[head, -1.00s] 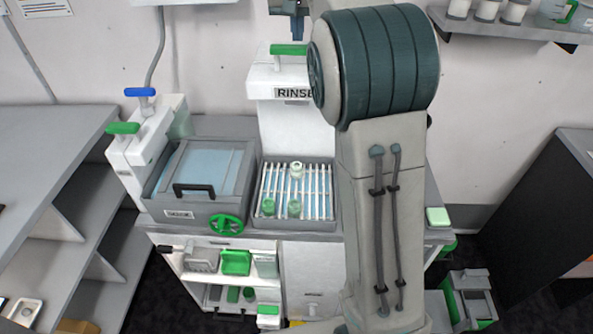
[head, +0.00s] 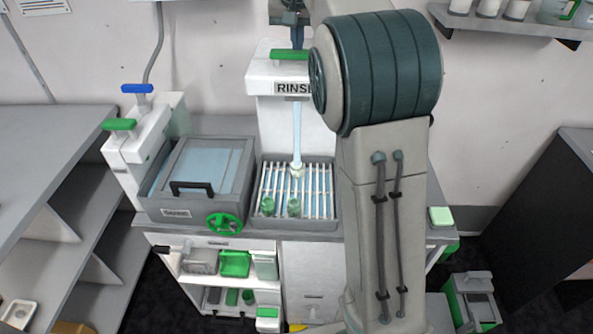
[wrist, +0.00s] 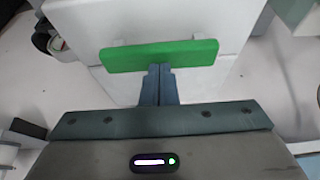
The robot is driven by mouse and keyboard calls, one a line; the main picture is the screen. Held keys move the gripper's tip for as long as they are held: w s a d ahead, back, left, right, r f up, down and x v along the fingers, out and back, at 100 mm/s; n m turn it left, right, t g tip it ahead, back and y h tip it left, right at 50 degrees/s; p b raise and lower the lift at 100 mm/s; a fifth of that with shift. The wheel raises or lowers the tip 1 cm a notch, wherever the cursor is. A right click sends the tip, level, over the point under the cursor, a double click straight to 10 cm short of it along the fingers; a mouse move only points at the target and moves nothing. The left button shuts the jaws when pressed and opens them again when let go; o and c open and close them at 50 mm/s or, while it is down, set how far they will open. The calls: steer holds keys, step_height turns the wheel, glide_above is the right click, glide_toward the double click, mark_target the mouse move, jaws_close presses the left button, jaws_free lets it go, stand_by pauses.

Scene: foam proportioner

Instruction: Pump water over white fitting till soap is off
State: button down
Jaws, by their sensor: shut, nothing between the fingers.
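The white fitting (head: 296,171) stands on the slatted rack of the rinse basin (head: 260,208). A stream of water (head: 297,130) falls from the rinse unit (head: 268,83) onto it. I cannot tell from here whether soap is on it. The green pump handle (head: 289,55) sits on top of the rinse unit. My gripper (head: 297,44) is shut and empty at the handle, which also shows in the wrist view (wrist: 160,55). There the closed fingertips (wrist: 157,68) overlap the handle's near edge and appear to touch it.
Two green fittings (head: 268,206) (head: 293,207) stand on the same rack, in front of the white one. A lidded soak tank (head: 196,214) with a green wheel is at left. My arm hides the counter right of the basin.

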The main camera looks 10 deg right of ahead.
steer(key=shift+f+b, duration=0.3)
steer(key=shift+f, duration=0.4)
steer(key=shift+r+p, duration=2.4)
steer(key=shift+r, duration=0.1)
steer(key=shift+r, duration=0.1)
step_height(320, 180, up, 6)
steer(key=p, duration=0.5)
